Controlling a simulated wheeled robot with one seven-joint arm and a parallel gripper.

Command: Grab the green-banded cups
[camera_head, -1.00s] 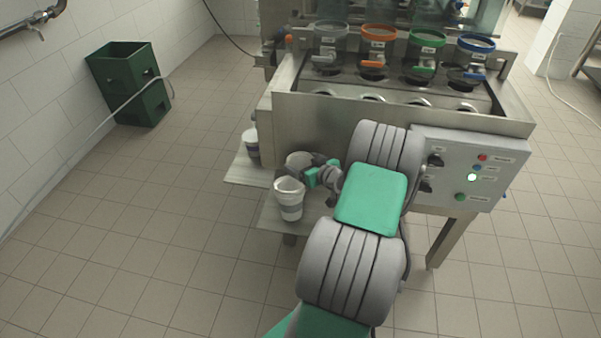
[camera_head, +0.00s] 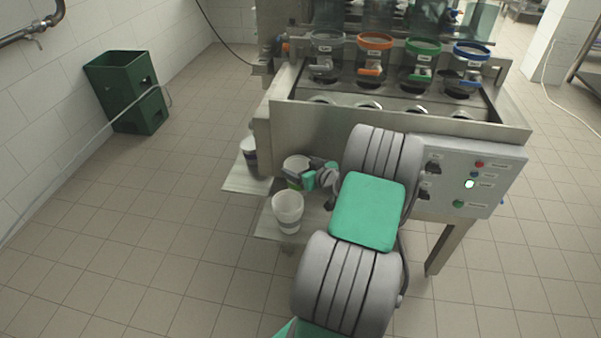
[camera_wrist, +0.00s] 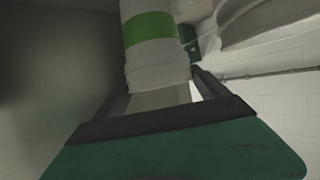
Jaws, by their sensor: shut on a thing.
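A white cup with a green band (camera_head: 295,165) stands at the left side of the machine in the head view. My gripper (camera_head: 300,179) is shut on it from the right. In the wrist view the cup (camera_wrist: 152,50) fills the middle, its bright green band near the top, with my gripper's dark fingers (camera_wrist: 160,98) on either side of its lower part. A second white cup (camera_head: 288,205) stands just in front on the low shelf, apart from my gripper; its band looks greyish. A third cup (camera_head: 249,143) with a dark band stands farther back left.
The low metal shelf (camera_head: 266,226) juts out left of the machine (camera_head: 300,120). Four-way coloured dispensers, including the green one (camera_head: 423,48), sit on top. The control panel (camera_head: 480,180) is right of my arm. A green crate stack (camera_head: 125,90) stands by the wall; the floor between is clear.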

